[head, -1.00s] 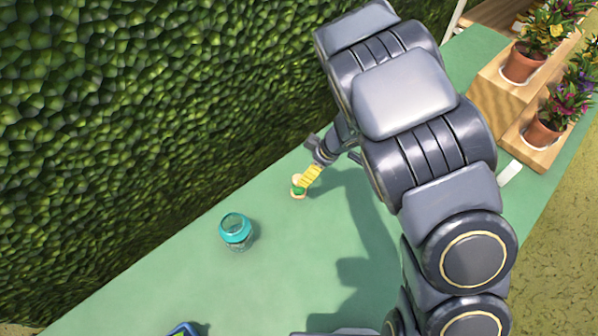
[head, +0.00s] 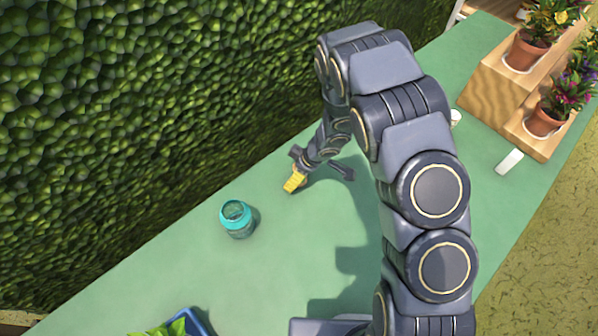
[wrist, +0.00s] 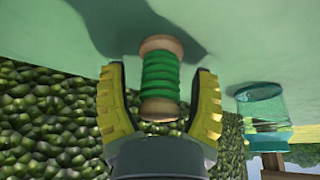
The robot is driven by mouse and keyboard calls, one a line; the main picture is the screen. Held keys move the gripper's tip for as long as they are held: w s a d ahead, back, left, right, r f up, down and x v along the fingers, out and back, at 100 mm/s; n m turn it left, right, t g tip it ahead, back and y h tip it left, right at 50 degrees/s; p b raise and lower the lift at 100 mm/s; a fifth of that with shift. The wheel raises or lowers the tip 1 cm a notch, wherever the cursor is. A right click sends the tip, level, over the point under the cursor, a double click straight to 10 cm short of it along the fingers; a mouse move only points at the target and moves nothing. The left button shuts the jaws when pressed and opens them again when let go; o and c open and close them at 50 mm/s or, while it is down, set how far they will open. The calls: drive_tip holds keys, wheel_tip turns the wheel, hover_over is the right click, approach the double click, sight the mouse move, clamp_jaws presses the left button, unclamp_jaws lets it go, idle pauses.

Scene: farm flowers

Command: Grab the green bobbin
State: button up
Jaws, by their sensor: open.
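The green bobbin (wrist: 160,76) shows in the wrist view as green thread wound on a wooden spool with pale ends. It stands on the green table (wrist: 245,25). My gripper (wrist: 160,95) is open, with one yellow ribbed finger on each side of the bobbin's lower part in the picture. Small gaps show between the fingers and the thread, so I see no clear contact. In the head view my gripper (head: 294,181) is low at the table, and its yellow finger and my arm hide the bobbin.
A teal-topped glass jar (head: 237,219) stands left of my gripper in the head view. Potted flowers (head: 527,50) sit on a wooden stepped stand (head: 500,85) at the upper right. A green hedge (head: 150,110) runs along the table's far side. A blue container (head: 188,322) shows at the bottom.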

clamp_jaws()
